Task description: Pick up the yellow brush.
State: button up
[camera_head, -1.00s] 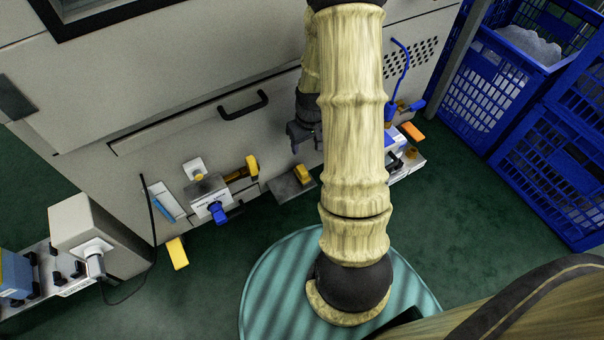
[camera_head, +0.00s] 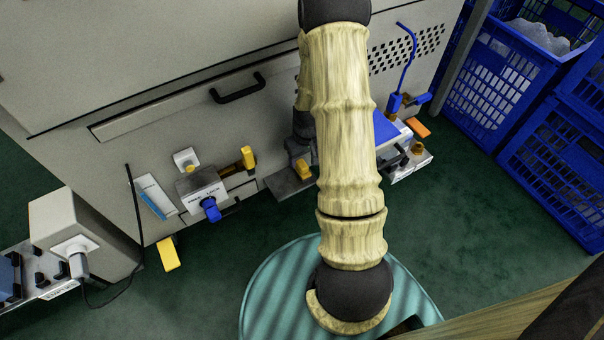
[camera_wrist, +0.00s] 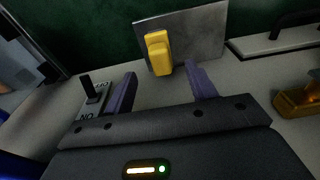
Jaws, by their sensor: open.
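A small yellow block-like thing, which I take for the yellow brush (camera_wrist: 158,54), stands out against a grey metal plate (camera_wrist: 205,34) in the wrist view. In the head view the brush (camera_head: 303,169) shows low beside my arm, on the grey plate (camera_head: 284,184). My gripper (camera_wrist: 161,82) is open and empty. In the head view my gripper (camera_head: 298,147) is a dark shape just above the brush, partly hidden by my arm. Bristles cannot be made out.
The grey machine front (camera_head: 180,110) with a black handle (camera_head: 238,88) stands close behind. Other yellow parts (camera_head: 168,254) and a blue-knobbed box (camera_head: 206,194) are to the left. Blue crates (camera_head: 500,80) stand at right.

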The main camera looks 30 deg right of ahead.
aim_at(302, 164)
jog(key=shift+f, duration=0.25)
jog(key=f+b, duration=0.4)
jog(key=f, duration=0.1)
jog(key=shift+w+b, duration=0.4)
dwell(0.4)
jog(key=c, duration=1.2)
jog(key=shift+o, duration=0.2)
jog(key=shift+r, duration=0.15)
